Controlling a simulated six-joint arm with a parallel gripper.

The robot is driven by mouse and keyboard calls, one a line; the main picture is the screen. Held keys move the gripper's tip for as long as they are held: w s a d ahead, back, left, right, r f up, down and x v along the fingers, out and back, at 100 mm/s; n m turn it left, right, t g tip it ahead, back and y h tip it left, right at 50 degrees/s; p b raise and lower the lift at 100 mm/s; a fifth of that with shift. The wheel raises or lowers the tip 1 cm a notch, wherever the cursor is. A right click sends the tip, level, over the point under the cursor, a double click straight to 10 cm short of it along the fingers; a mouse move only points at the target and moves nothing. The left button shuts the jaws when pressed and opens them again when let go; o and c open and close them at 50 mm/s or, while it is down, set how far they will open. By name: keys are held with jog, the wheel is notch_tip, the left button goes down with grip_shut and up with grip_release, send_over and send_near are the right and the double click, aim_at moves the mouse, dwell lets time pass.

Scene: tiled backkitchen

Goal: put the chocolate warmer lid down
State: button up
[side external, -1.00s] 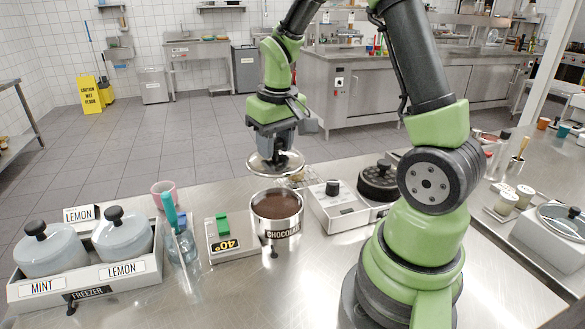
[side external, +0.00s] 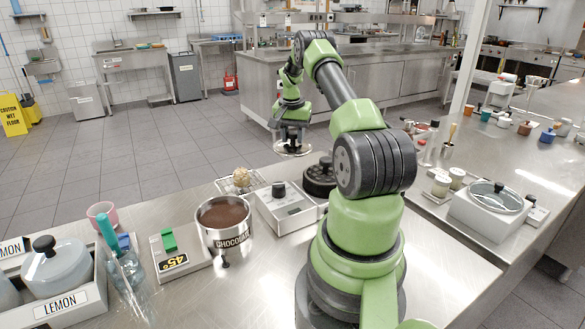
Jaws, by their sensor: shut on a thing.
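My gripper (side external: 292,134) is shut on the chocolate warmer lid, at the far side of the counter. The lid (side external: 292,150) is a clear round disc with a pale rim, held roughly level. In the picture it shows beyond the black round container, apart from it, with floor tiles behind. The fingertips and the lid's knob are too small to make out. The chocolate warmer (side external: 224,220), a steel pot labelled CHOCOLATE, stands uncovered on the counter with brown chocolate inside. It is nearer and to the left of my gripper.
A white scale-like box (side external: 286,207) and the black round container (side external: 320,177) stand right of the warmer. A wire rack (side external: 262,181) with a round pale-brown item (side external: 241,177) lies behind. Left is a 45° display unit (side external: 180,255). The front counter (side external: 240,295) is clear.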

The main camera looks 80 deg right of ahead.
notch_tip(320, 180, down, 8)
jog(key=shift+r, duration=0.1)
jog(key=shift+f, duration=0.2)
jog(key=o, duration=1)
jog(key=shift+c, duration=0.2)
